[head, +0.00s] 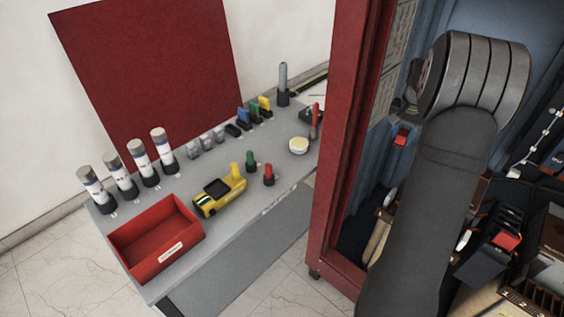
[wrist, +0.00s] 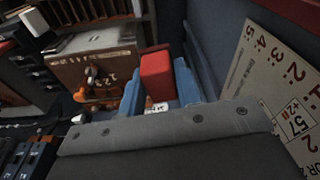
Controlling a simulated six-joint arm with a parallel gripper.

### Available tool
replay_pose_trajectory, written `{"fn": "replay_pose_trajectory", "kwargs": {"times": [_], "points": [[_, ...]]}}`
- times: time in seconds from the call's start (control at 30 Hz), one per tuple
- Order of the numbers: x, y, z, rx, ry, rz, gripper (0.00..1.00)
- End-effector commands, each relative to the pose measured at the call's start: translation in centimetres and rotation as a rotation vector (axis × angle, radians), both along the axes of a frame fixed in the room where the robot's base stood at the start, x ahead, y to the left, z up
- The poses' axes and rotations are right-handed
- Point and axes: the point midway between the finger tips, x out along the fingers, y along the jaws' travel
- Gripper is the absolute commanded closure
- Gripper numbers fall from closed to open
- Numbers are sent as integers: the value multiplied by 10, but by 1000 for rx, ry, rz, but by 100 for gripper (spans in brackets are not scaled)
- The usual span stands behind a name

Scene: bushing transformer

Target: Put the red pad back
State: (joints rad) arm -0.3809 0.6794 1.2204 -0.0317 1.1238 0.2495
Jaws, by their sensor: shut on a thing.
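The red pad (wrist: 157,77) is a small red block in the wrist view. It sits between the two blue fingers of my gripper (wrist: 160,88), which is shut on it. Behind it stands a brown box-like part (wrist: 95,72) with printed digits; I cannot tell whether the pad touches it. In the head view a small red piece (head: 402,137) shows just left of my arm, inside the red-framed cabinet, and looks like the same pad. My arm hides most of my gripper there. Another red piece (head: 507,241) sits on a black block at the lower right.
The red cabinet post (head: 345,150) stands left of my arm. A numbered white panel (wrist: 285,90) is close on the right in the wrist view. Outside, a grey bench (head: 235,225) holds a red bin (head: 155,240), a yellow tool (head: 220,195) and several bottles.

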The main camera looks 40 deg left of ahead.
Motion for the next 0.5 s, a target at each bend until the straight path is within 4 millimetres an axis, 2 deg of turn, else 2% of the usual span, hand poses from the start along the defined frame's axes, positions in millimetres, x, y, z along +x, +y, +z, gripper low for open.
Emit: {"fn": "replay_pose_trajectory", "kwargs": {"times": [0.03,0.2,0.5], "points": [[-20,10,8,0,-1,22,91],[-82,35,26,1,-2,87,91],[-178,62,47,0,0,196,91]]}}
